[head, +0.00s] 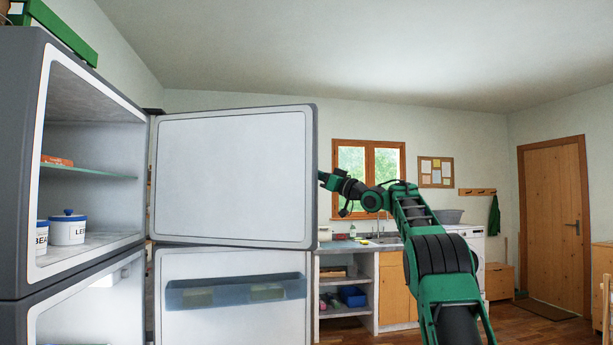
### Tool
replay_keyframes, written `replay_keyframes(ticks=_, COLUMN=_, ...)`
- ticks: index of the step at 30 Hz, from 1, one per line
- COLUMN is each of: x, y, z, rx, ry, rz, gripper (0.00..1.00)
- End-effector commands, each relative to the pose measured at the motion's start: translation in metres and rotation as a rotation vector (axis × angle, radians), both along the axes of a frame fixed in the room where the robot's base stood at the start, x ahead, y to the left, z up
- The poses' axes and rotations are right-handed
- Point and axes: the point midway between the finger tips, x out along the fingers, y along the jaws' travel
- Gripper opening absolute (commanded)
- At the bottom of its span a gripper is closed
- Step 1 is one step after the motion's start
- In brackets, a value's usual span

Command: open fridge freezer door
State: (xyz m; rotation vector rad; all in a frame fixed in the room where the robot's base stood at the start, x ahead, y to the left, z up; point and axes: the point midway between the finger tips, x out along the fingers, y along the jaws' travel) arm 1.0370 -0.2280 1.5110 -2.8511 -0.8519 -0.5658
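The fridge freezer (75,274) stands at the left, grey outside and white inside. Its upper door (235,175) is swung wide open, with its inner face toward me. Its lower door (205,322) is also open below it, with a clear bin holding several items. The open upper compartment (95,150) shows a glass shelf and lidded jars. My gripper (323,177) is at the free edge of the upper door. The fingertips are partly hidden at or behind that edge, so I cannot tell whether they touch it or are shut.
A green box (60,35) sits on top of the fridge. Behind the doors, a masonry counter (364,246) with a sink runs along the back wall under a window (385,165). A wooden door (555,225) is at the right. Wooden floor (510,320) shows at the lower right.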

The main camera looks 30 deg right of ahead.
Motion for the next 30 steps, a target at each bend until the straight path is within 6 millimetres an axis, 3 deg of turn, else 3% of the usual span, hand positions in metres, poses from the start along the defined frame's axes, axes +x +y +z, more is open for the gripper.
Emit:
replay_keyframes(ticks=18, x=0.0005, y=-0.0046, z=0.0062, rx=0.006, ry=-0.007, rz=0.008, gripper=0.0)
replay_keyframes(ticks=19, x=0.0004, y=-0.0049, z=0.0063, rx=0.006, ry=-0.007, rz=0.008, gripper=0.16)
replay_keyframes(ticks=21, x=0.0001, y=-0.0054, z=0.0065, rx=0.006, ry=-0.007, rz=0.007, gripper=0.28)
replay_keyframes(ticks=30, x=-0.0008, y=-0.0058, z=0.0072, rx=0.005, ry=-0.009, rz=0.006, gripper=0.28)
